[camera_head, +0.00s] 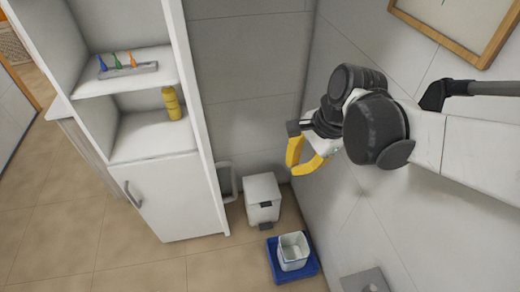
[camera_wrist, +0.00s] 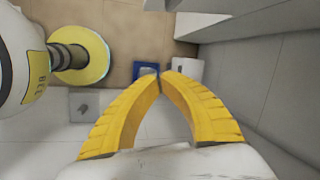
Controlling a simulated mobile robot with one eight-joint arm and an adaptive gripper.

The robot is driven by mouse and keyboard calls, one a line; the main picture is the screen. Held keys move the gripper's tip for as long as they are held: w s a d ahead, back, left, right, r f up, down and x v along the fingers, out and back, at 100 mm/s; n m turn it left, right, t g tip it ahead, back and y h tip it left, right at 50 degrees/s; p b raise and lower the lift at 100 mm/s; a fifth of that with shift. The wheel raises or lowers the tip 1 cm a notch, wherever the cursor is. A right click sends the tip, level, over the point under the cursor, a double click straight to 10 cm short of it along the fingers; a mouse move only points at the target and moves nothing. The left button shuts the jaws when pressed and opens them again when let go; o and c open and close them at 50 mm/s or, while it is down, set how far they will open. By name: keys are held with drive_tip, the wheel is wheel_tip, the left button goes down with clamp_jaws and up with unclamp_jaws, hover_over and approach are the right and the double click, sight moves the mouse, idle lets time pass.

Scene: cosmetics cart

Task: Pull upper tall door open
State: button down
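A tall white cabinet (camera_head: 188,110) stands at the left in the head view, with open upper shelves. No door panel is seen across these shelves. A lower white door (camera_head: 168,192) has a curved metal handle (camera_head: 132,194) and looks shut. My gripper (camera_head: 293,171) has yellow fingers and hangs in the air to the right of the cabinet, well apart from it. In the wrist view its fingertips (camera_wrist: 160,75) come together with nothing seen between them. The gripper looks shut and empty.
A small white pedal bin (camera_head: 263,190) stands right of the cabinet. A white container (camera_head: 292,248) sits on a blue tray (camera_head: 272,262). Colored items (camera_head: 118,62) and a yellow bottle (camera_head: 171,104) stand on the shelves. A tiled wall (camera_head: 345,205) is close to my arm.

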drive_tip(key=a+f+m+g+y, duration=0.1)
drive_tip(key=a+f+m, duration=0.3)
drive_tip(key=a+f, duration=0.5)
drive_tip(key=a+g, duration=0.1)
drive_tip(key=a, duration=0.2)
drive_tip(key=shift+w, duration=0.2)
drive_tip(key=shift+a+f, duration=0.1)
drive_tip(key=shift+a, duration=0.05)
